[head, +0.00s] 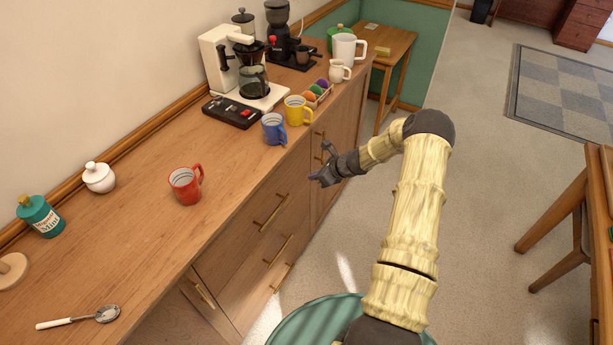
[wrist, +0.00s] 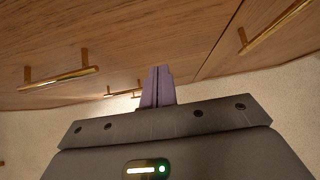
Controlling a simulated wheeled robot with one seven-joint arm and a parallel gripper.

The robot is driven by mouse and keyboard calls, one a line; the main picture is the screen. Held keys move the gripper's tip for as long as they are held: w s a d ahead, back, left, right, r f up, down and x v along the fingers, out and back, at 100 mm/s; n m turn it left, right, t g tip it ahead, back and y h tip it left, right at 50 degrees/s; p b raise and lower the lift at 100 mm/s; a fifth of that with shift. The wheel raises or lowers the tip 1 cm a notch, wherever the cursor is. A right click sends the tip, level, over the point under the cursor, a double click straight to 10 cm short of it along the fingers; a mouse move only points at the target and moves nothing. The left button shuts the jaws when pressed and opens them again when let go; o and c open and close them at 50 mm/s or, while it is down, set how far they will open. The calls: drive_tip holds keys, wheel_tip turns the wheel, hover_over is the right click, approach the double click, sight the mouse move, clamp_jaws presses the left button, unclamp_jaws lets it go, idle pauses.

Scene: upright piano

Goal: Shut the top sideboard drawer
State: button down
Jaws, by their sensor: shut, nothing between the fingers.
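The wooden sideboard (head: 130,232) runs along the left wall in the head view, with brass-handled fronts facing right. The top drawer (head: 283,190) of the nearer stack has a brass handle (head: 270,212); I cannot tell whether it stands out from the front. My gripper (head: 313,178) is beside the sideboard's front, to the right of this drawer. In the wrist view my gripper's fingers (wrist: 157,84) are together and empty, pointing along the wooden fronts. Brass handles show at left (wrist: 60,78) and upper right (wrist: 270,27); which drawers they belong to is unclear.
On the sideboard top stand a red mug (head: 186,186), a blue mug (head: 274,128), a yellow mug (head: 297,110) and a coffee maker (head: 245,70). A small wooden table (head: 385,40) stands beyond. A wooden piece of furniture (head: 560,215) is at right, with open carpet between.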

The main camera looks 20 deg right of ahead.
drive_tip(key=v, duration=0.7)
drive_tip(key=shift+s, duration=0.2)
drive_tip(key=shift+r, duration=0.15)
drive_tip(key=s+a+r+n+g+h+p, duration=0.2)
drive_tip(key=s+a+r+n+g, duration=0.2)
drive_tip(key=s+a+r+n, duration=0.7)
drive_tip(key=s+a+r+n+h+p, duration=0.2)
drive_tip(key=s+r+n, duration=0.5)
drive_tip(key=n, duration=0.1)
drive_tip(key=s+a+r+n+h+p, duration=0.1)
drive_tip(key=s+a+r+n+h, duration=0.1)
drive_tip(key=s+r+n, duration=0.5)
drive_tip(key=shift+s+a+n+p, duration=0.35)
drive_tip(key=shift+s+n, duration=0.4)
drive_tip(key=shift+n, duration=0.15)
drive_tip(key=shift+r, duration=0.1)
